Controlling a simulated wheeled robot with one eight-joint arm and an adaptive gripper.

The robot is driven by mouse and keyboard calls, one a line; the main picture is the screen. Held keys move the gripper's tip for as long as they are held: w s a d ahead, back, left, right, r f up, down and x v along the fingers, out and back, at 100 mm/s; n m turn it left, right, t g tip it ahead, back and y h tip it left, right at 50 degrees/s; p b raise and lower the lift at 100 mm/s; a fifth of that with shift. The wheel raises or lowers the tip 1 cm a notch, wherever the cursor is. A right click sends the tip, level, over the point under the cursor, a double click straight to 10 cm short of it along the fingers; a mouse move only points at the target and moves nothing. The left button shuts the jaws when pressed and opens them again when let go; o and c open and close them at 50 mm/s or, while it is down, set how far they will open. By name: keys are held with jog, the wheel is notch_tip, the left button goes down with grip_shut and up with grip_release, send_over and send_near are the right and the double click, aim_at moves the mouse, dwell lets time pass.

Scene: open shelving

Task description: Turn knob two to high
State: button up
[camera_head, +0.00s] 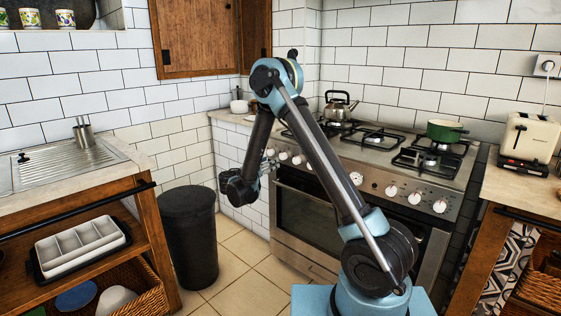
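The stove (305,218) stands against the tiled back wall, with a row of white round knobs along its front panel. On the left of the row are a knob (283,156) and another knob (298,160). Farther right are a knob (356,178), a knob (391,190) and more beside it. No numbers are legible, so I cannot tell which is knob two or how it is set. My gripper (269,165) is small and partly hidden, close in front of or below the leftmost knobs. I cannot see whether it touches one or how its fingers stand.
My arm crosses the stove front and hides part of the knob row. A kettle (339,107) and a green pot (446,130) sit on the burners. A black bin (188,238) stands left of the stove. A toaster (530,137) is on the right counter. Floor between is clear.

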aim_at(281, 157)
jog(key=x, duration=0.9)
